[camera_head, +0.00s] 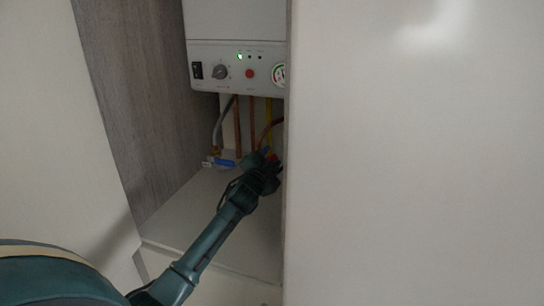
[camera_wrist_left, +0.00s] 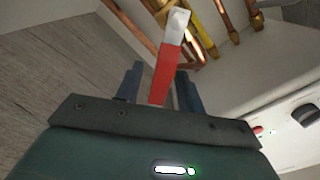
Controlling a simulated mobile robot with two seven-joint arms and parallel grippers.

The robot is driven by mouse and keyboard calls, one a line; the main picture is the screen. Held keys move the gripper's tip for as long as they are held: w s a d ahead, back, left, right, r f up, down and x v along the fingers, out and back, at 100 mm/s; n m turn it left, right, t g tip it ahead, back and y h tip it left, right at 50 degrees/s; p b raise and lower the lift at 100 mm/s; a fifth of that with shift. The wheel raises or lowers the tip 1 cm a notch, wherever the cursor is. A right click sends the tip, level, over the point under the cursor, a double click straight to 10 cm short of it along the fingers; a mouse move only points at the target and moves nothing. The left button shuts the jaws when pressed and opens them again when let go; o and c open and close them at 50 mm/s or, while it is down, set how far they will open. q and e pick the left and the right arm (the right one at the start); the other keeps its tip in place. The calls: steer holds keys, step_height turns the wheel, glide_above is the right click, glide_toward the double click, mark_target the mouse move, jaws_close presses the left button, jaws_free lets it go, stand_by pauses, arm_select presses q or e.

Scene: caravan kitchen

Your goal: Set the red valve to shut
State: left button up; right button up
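The red valve's lever (camera_wrist_left: 170,72) shows in the left wrist view as a flat red handle with a pale metal end. Only a small red patch of it (camera_head: 272,156) shows in the head view, behind my gripper. My left gripper (camera_wrist_left: 160,69) has its two dark blue fingers apart, one on each side of the lever. A gap shows between the left-hand finger and the lever; contact on the other side cannot be told. In the head view the left gripper (camera_head: 265,164) is low in the cupboard, below the boiler. My right gripper is not in view.
A white boiler (camera_head: 236,72) with knob, lights and gauge hangs above. Copper and yellow pipes (camera_head: 253,123) run down from it. A blue-handled valve (camera_head: 222,163) is left of my gripper. A large pale panel (camera_head: 410,160) closes off the right side.

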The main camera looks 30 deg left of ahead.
arm_select(q)
steer(key=shift+x, duration=0.75)
jaws_close()
